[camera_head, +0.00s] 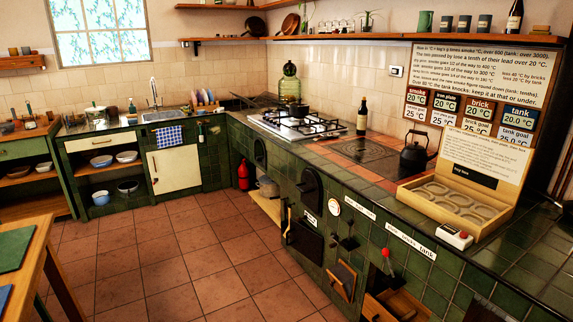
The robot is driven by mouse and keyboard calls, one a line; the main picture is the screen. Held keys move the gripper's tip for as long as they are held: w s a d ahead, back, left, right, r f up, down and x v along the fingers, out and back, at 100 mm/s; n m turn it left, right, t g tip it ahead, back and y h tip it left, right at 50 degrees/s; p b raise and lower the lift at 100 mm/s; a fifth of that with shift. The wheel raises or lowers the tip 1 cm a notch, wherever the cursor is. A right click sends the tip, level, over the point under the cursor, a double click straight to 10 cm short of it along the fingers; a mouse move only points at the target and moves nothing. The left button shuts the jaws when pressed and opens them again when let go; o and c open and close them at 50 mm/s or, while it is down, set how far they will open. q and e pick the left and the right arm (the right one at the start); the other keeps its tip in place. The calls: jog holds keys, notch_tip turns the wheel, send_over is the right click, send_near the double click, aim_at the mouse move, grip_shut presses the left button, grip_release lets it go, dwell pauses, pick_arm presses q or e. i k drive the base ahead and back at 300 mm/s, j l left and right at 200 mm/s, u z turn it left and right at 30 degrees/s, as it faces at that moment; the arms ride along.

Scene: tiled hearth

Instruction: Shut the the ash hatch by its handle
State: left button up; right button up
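The green tiled hearth (275,172) runs along the right side of the head view. Its front has several doors and openings, and I cannot read a label that names the ash hatch. A wood-framed dark flap (342,280) low on the front sits tilted out from the tiles and looks ajar; it may be the ash hatch. Its handle is too small to make out. Left of it is a dark square opening (305,241) with a black door edge standing out at its left. A black arched door (310,187) is above. Neither of my grippers is in view.
A wooden drawer (398,304) juts out low at the right, below a red knob (386,253). A wooden table (48,262) stands at the lower left. A red extinguisher (243,174) stands by the far corner. The tiled floor (190,255) between is clear.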

aim_at(309, 244)
jog(key=i+j+u, duration=0.35)
jog(key=i, duration=0.25)
jog(key=i+u, duration=0.35)
jog(key=i, duration=0.3)
jog(key=i+l+u, duration=0.15)
jog(key=i+u, duration=0.2)
jog(key=i, duration=0.25)
